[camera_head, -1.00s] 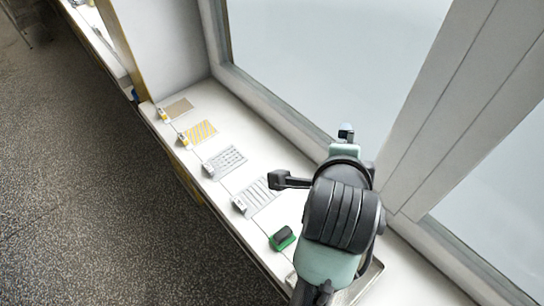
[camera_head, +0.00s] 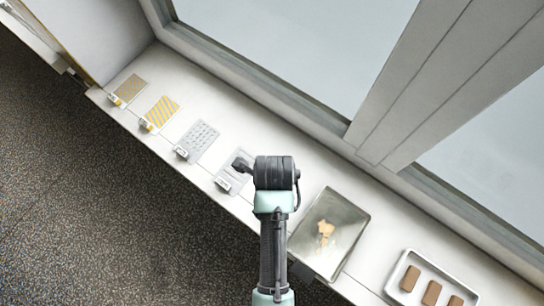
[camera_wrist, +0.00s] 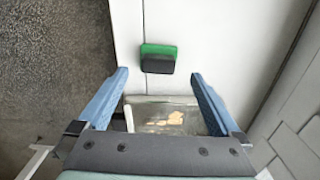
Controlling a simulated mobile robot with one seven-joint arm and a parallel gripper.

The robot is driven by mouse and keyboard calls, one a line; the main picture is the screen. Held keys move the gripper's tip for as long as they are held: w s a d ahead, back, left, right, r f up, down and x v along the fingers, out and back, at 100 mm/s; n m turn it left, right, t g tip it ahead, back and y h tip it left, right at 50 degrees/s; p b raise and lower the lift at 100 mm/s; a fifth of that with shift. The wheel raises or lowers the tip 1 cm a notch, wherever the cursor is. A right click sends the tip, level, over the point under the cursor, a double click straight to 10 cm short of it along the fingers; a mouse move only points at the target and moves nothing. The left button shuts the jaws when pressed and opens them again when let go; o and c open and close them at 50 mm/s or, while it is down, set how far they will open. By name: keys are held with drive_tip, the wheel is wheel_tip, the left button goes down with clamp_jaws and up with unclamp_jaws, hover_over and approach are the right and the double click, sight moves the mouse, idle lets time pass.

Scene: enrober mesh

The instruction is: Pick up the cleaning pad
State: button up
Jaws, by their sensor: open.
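The cleaning pad shows in the wrist view as a bright green block with a dark grey part (camera_wrist: 158,64). It lies on the white counter (camera_wrist: 187,28). My gripper (camera_wrist: 160,77) has its two blue fingers spread wide, with nothing held between them. In the wrist picture the pad appears just above the gap between the fingertips, apart from both. In the head view my arm covers the pad's place, and my fingers are not clearly seen.
A metal tray (camera_head: 352,209) with a pale yellowish smear sits right of my arm, also between my fingers in the wrist view (camera_wrist: 144,101). A white tray (camera_head: 399,269) holds brown bars. Several patterned cards (camera_head: 197,139) line the counter leftward. A window wall stands behind.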

drive_tip(key=shift+a+f+p, duration=0.15)
drive_tip(key=shift+f+p, duration=0.35)
drive_tip(key=shift+f, duration=2.4)
drive_tip(key=shift+c, duration=0.2)
drive_tip(key=c, duration=1.3)
drive_tip(key=shift+o, duration=0.2)
wheel_tip(320, 180, up, 10)
drive_tip(key=shift+r+b, duration=0.1)
drive_tip(key=shift+b, duration=0.2)
